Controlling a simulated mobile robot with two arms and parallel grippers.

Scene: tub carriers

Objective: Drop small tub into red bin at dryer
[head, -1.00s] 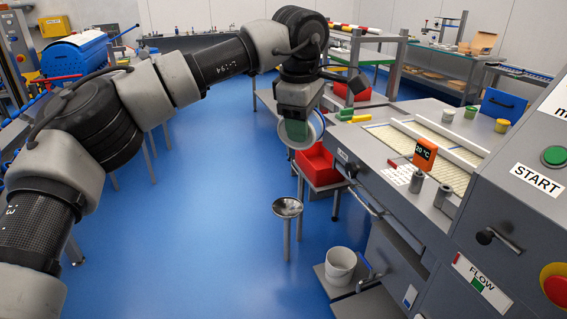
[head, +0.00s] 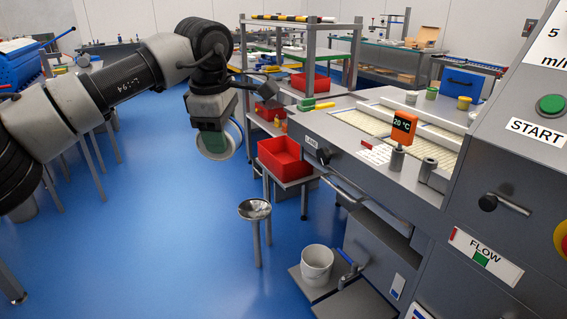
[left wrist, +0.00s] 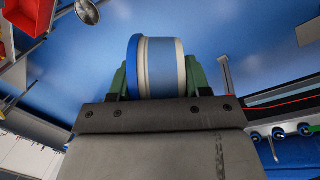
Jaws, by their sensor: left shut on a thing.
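My left gripper (head: 213,138) hangs over the blue floor, shut on the small tub (head: 228,148), which is round with a white and blue rim. In the left wrist view the tub (left wrist: 155,68), banded blue and white, sits on its side between the green fingers of the gripper (left wrist: 157,82). The red bin (head: 283,160) stands on a low stand beside the grey dryer, right of the tub and apart from it in the head view. Its inside looks empty from here. A red bin also shows at the upper left of the left wrist view (left wrist: 28,14). My right gripper is out of view.
The dryer (head: 375,160) fills the right side, with several small tubs (head: 432,94) and an orange display (head: 404,125) on top. A metal dish on a post (head: 254,209) and a white bucket (head: 317,262) stand in front. Open floor lies at left.

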